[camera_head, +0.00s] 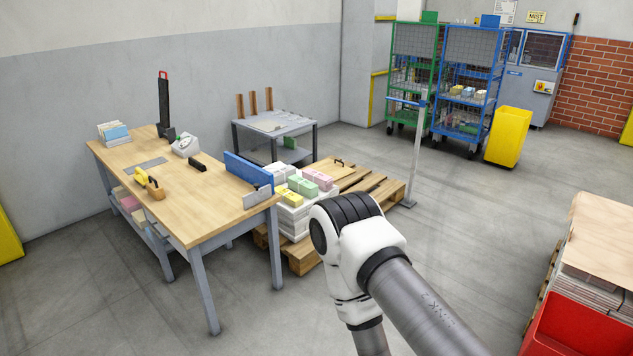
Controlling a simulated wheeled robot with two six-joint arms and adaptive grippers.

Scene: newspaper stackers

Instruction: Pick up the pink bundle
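A pink bundle (318,179) lies on top of a white stack (292,217) on the wooden pallet, right of the workbench. A green bundle (303,186) and a yellow bundle (289,197) lie beside it on the same stack. Another pinkish item (122,194) shows small on the shelf under the workbench. One of my arms comes in from the lower right, and its bent joint is in front of the pallet's near right part. Neither of my grippers shows in this view.
The wooden workbench (185,212) stands at left, with a blue upright panel (248,170) near the stack. A thin post (418,150) stands behind the pallet (383,193). A red bin (570,325) is at lower right. The floor between is clear.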

